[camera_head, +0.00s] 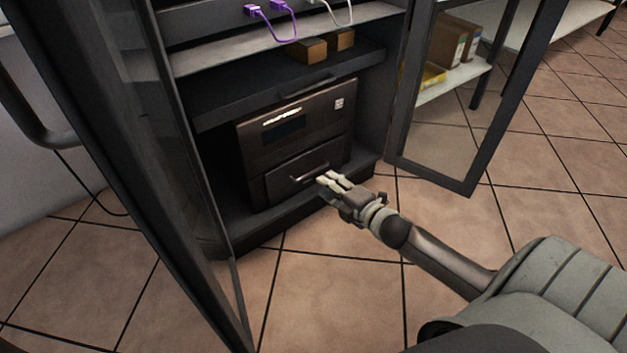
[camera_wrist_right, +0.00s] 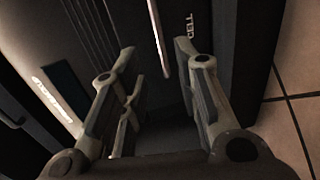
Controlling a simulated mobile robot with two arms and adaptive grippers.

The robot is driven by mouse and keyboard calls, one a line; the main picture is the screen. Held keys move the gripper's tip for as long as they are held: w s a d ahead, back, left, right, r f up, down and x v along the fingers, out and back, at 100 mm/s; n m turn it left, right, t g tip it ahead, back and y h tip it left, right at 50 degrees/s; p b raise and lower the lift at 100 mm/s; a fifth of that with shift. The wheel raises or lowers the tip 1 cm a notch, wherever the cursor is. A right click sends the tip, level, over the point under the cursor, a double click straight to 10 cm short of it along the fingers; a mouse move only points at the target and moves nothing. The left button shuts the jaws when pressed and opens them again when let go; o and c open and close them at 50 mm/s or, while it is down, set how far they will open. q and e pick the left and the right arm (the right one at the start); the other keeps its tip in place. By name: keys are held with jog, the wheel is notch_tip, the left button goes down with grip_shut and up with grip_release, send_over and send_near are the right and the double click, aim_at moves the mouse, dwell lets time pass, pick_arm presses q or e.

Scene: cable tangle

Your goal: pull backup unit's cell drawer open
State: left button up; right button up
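The backup unit (camera_head: 262,155) is a dark box on the bottom level of the open cabinet, with a small display on its face. Its cell drawer (camera_head: 285,185) is the lower front panel, with a light bar handle (camera_head: 309,174). The drawer looks shut. My right gripper (camera_head: 329,181) is just in front of the drawer, close to the handle's right end. In the right wrist view its two fingers (camera_wrist_right: 155,47) are spread apart, with the handle (camera_wrist_right: 159,38) between and beyond their tips, beside the "CELL" lettering. Contact with the handle is not visible. My left gripper is out of view.
The glass door (camera_head: 480,150) stands open at right; a dark frame (camera_head: 130,110) rises at left. The tiled floor (camera_head: 320,290) in front is clear.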

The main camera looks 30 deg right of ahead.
jog(key=b+x, duration=0.4)
jog(key=x, duration=0.3)
jog(key=shift+w, duration=0.3)
jog(key=shift+f, duration=0.1)
jog(key=shift+a, duration=0.1)
grip_shut()
